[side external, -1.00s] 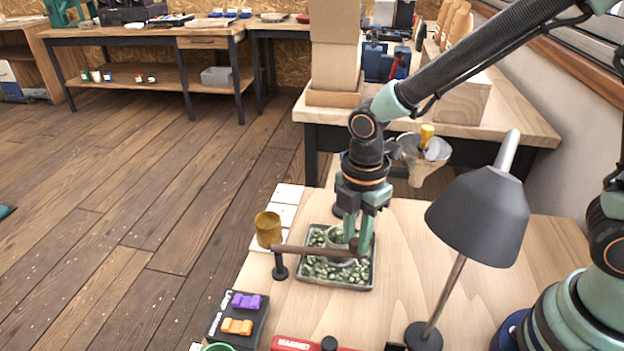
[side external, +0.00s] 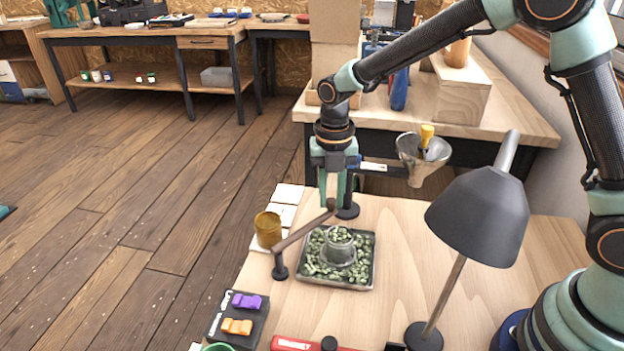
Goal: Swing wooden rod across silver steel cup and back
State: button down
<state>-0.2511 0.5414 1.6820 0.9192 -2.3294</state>
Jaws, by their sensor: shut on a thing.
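The wooden rod (side external: 303,231) is a dark brown bar mounted at its near end on a small black post. It points up and to the right in the picture, towards the back of the table. My gripper (side external: 335,196) points down and is shut on the rod's far end. The silver steel cup (side external: 338,250) stands upright in a tray of green beans, to the right of the rod. The rod is clear of the cup's mouth, on its back-left side. Where the fingers touch the rod is small and partly hidden.
The bean tray (side external: 371,274) sits mid-table. A mustard cup (side external: 267,229) stands on white tiles at left. A black desk lamp (side external: 478,215) stands at right. A funnel (side external: 424,152) hangs behind. A block with purple and orange pieces (side external: 238,314) lies at front left.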

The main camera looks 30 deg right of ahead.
jog(key=shift+w+a+n, duration=0.2)
jog(key=shift+w+n, duration=0.6)
jog(key=shift+w, duration=0.15)
jog(key=c, duration=0.7)
grip_release()
notch_tip(320, 180, up, 12)
jog(key=shift+r, duration=0.1)
